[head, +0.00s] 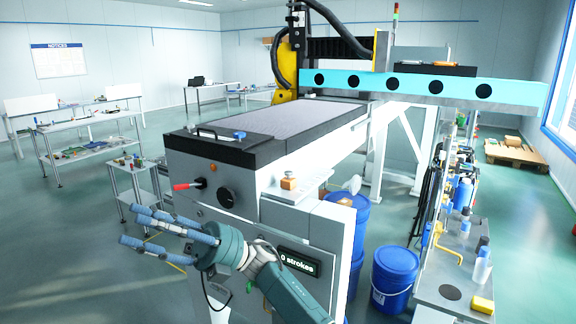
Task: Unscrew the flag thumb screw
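A machine cabinet (190,160) with a dark top stands in front of me. A small blue piece (240,135) sits upright on its top near the front edge; it may be the flag thumb screw, but it is too small to be sure. My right gripper (131,226) is in front of the cabinet, low and to the left of the blue piece. Its blue-grey fingers point left and are spread apart, with nothing between them. It touches neither the blue piece nor the front controls. My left gripper is not in view.
The front panel carries a red-tipped lever (188,185), a black knob (228,198) and an orange button (213,168). Blue drums (395,272) and a cluttered bench (455,265) stand at right.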

